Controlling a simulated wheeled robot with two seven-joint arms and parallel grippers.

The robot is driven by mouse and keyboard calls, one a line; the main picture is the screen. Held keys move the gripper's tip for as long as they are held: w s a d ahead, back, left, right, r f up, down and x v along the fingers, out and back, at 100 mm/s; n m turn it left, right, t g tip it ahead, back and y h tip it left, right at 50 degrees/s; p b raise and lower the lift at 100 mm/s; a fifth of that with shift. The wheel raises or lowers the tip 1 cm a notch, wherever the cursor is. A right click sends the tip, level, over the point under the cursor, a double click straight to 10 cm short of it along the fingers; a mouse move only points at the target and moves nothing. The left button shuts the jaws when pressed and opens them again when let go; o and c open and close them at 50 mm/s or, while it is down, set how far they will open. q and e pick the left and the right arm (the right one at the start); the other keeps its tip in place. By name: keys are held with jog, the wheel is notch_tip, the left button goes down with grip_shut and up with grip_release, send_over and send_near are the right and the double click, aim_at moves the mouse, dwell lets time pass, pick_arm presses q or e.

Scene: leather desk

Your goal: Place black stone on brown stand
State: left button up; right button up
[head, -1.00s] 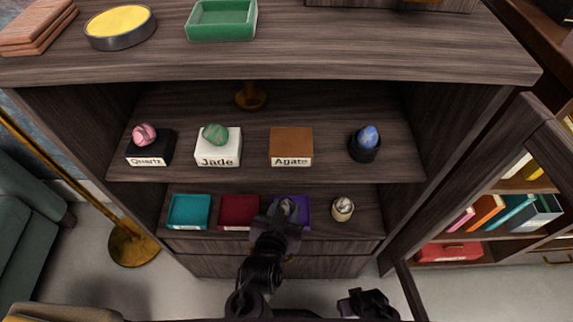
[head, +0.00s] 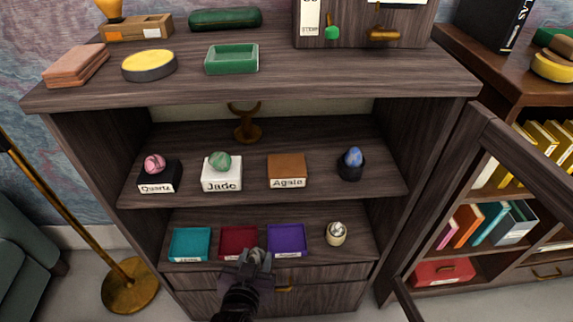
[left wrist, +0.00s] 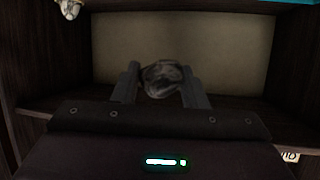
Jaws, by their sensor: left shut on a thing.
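My left gripper (head: 255,257) is shut on a dark grey-black stone (left wrist: 162,79). In the left wrist view the stone sits between the two fingers (left wrist: 160,72). In the head view the gripper is at the front of the lower shelf, overlapping the red tray's right front corner, and only a little of the stone shows. The brown stand (head: 287,170), labelled "Agate", is on the upper shelf with its top bare. My right gripper is not in view.
The upper shelf also holds a pink stone on the black Quartz stand (head: 159,179), a green stone on the white Jade stand (head: 222,178) and a blue stone in a dark holder (head: 350,170).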

pick_arm(q)
jog(key=w+a+r+n+y, duration=0.2)
jog(key=w+a+r, duration=0.1)
jog(key=a+r, duration=1.1)
jog(key=shift+w+a+r+y, duration=0.3)
jog(key=shift+w+a+r, duration=0.05)
jog(key=shift+r, duration=0.35)
